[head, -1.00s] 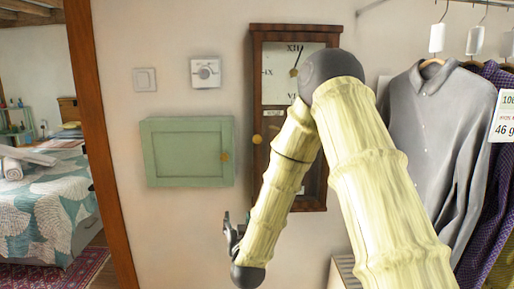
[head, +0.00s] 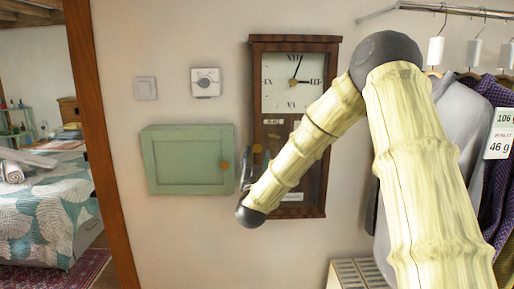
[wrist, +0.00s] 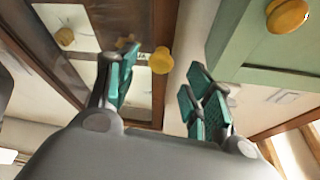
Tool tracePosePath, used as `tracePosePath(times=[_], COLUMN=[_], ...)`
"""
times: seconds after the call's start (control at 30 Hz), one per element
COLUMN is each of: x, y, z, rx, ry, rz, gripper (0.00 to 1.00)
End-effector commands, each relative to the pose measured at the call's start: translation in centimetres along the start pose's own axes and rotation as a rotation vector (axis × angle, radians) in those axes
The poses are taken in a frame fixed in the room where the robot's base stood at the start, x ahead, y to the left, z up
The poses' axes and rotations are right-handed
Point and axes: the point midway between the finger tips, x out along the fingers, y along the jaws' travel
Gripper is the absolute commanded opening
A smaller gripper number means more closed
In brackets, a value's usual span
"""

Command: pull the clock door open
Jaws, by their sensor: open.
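The wall clock (head: 331,60) has a dark wooden case with a glazed door, and the door looks closed. Its yellow round knob (head: 257,148) is on the door's left edge. My gripper (head: 246,168) is beside and just below this knob, partly hidden by my arm, which also covers part of the clock's right side. In the wrist view the teal fingers of my gripper (wrist: 163,82) are open and empty. The clock knob (wrist: 162,60) shows in the gap between the fingertips, with no finger visibly touching it.
A green wall cabinet (head: 187,165) with its own yellow knob (head: 225,166) is close left of my gripper; it also fills the upper right of the wrist view (wrist: 262,45). A thermostat (head: 206,82) and switch (head: 145,89) are above it. Hanging clothes (head: 460,110) are at right.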

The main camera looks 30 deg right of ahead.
Motion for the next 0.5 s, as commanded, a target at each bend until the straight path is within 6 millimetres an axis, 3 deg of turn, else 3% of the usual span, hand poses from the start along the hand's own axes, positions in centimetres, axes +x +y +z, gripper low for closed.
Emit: tracePosePath(times=[0.2,0.5], x=[2.8,3.9], y=[0.0,0.0], z=[-0.1,0.1], rx=[0.0,0.0], ry=[0.0,-0.001], rz=[0.002,0.0], gripper=[0.51,0.51])
